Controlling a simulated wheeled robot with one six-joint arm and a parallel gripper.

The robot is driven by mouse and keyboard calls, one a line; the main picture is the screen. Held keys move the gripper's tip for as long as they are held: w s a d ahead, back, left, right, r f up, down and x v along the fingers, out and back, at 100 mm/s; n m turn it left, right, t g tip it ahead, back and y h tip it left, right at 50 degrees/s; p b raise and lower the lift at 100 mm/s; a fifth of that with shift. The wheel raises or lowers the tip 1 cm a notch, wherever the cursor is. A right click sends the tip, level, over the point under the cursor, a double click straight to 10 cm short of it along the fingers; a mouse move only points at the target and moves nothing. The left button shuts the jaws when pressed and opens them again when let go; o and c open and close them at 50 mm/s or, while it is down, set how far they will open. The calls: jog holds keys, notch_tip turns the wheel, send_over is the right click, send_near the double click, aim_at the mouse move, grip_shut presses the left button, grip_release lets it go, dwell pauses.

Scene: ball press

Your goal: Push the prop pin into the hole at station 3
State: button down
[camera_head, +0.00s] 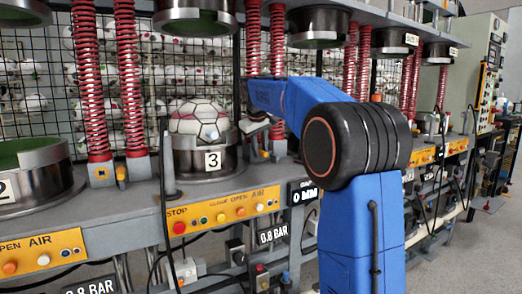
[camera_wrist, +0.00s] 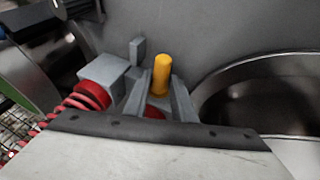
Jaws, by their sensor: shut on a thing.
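The orange-yellow prop pin (camera_wrist: 161,75) stands up between the two grey fingers of my gripper (camera_wrist: 160,98) in the wrist view. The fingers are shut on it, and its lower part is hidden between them. In the head view my gripper (camera_head: 256,128) is small and partly hidden behind my blue arm, just right of the station 3 mould. Station 3 carries a white label "3" (camera_head: 213,160) on its round metal mould (camera_head: 190,163), with a white and dark-red ball (camera_head: 199,120) in it. The hole is not visible, and I cannot tell whether the pin is in it.
Red springs (camera_head: 97,80) stand on grey blocks beside the moulds, and upper metal rings (camera_head: 196,18) hang overhead. Orange button panels (camera_head: 223,211) line the front edge. A metal ring (camera_wrist: 265,95) is close at right in the wrist view.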

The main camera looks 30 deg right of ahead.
jog(key=c, duration=1.4)
grip_release()
jog(key=v, duration=1.7)
jog(key=shift+a, duration=0.15)
jog(key=shift+r, duration=0.15)
jog(key=s+a+f+y, duration=0.1)
jog(key=s+a+f, duration=0.3)
jog(key=s+f, duration=0.9)
jog(key=s+a+f+y, duration=0.1)
jog(key=s+a+f, duration=0.3)
jog(key=s+f, duration=1)
jog(key=s+a+f+m+y, duration=0.1)
jog(key=s+a+f, duration=0.3)
jog(key=s+f, duration=0.9)
jog(key=shift+s+a+f, duration=0.35)
jog(key=shift+s+f, duration=0.05)
jog(key=shift+f, duration=0.05)
